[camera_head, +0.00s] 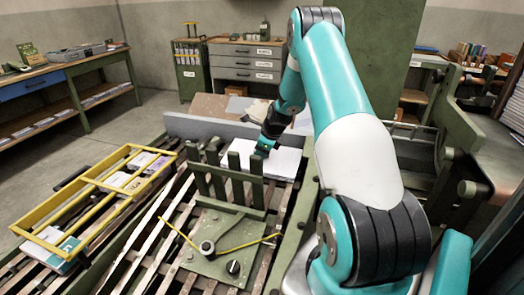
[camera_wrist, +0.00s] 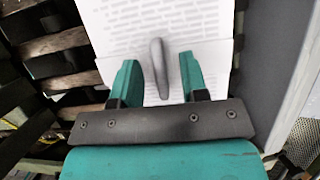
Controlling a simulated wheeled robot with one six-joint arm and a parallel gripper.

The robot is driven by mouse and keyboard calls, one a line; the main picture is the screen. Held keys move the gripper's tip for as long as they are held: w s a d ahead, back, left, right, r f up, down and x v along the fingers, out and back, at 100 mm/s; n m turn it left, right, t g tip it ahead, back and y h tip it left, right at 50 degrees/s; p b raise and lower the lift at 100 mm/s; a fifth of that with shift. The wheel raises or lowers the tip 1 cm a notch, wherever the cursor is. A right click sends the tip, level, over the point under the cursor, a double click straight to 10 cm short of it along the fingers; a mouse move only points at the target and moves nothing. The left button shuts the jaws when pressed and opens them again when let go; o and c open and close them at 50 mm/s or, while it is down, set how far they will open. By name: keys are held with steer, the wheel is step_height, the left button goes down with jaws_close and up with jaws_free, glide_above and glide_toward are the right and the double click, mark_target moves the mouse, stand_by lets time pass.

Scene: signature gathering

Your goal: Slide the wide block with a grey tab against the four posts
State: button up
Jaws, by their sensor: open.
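The wide block (camera_head: 287,163) is a flat white stack with printed lines, lying on the slatted bed behind the green posts. It also shows in the wrist view (camera_wrist: 120,20), with its upright grey tab (camera_wrist: 158,65). The four green posts (camera_head: 229,187) stand in a row on a frame in front of the block; they partly hide it, so I cannot tell the gap. My gripper (camera_head: 264,150) is over the block. In the wrist view its teal fingers (camera_wrist: 159,62) are open on either side of the tab, with a visible gap at each side.
A grey rail (camera_head: 205,128) runs behind the block. A green plate with a knob and yellow handles (camera_head: 220,247) lies in front of the posts. A yellow frame (camera_head: 95,200) with books stands at left. Bare slats (camera_head: 160,215) lie between.

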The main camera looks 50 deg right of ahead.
steer(key=shift+c, duration=0.4)
jaws_close()
steer(key=shift+s+a+p, duration=0.25)
steer(key=shift+s+a, duration=0.1)
steer(key=shift+a, duration=0.45)
steer(key=shift+s+a+p, duration=0.25)
steer(key=shift+s+a, duration=0.05)
steer(key=shift+a, duration=0.5)
steer(key=shift+o, duration=0.4)
jaws_free()
steer(key=shift+r, duration=0.1)
steer(key=v, duration=1.7)
